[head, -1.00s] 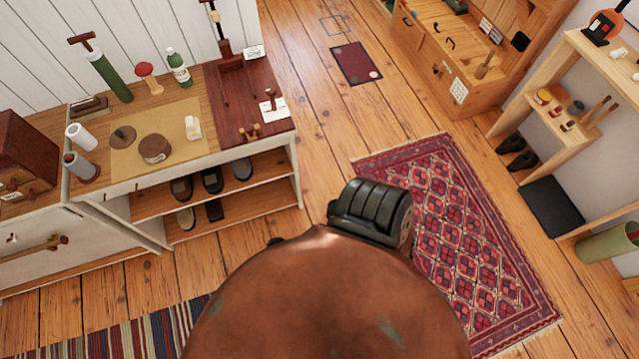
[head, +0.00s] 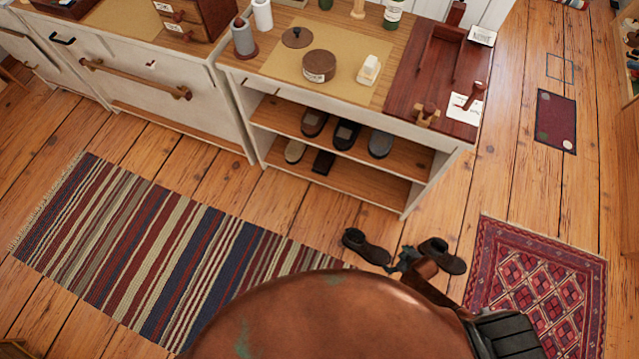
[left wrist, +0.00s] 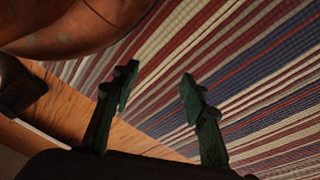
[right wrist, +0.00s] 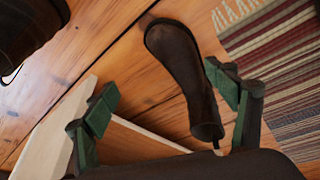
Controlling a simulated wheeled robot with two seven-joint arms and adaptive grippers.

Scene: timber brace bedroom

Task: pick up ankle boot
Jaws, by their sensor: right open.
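Two dark brown ankle boots stand on the plank floor in front of the open shoe shelf: a left one (head: 367,247) near the striped rug and a right one (head: 445,256) near the red rug. My right gripper (head: 402,262) is between them in the head view, low over the floor. In the right wrist view the right gripper (right wrist: 168,105) is open and empty, with the left boot (right wrist: 180,70) showing between its spread fingers. The other boot (right wrist: 30,35) is cut off at the top left. My left gripper (left wrist: 155,92) is open and empty above the striped rug.
The striped rug (head: 150,240) lies at the left and the patterned red rug (head: 540,280) at the right. The white shoe shelf (head: 340,185), holding several shoes, stands just behind the boots. Bare planks (head: 510,170) lie right of it.

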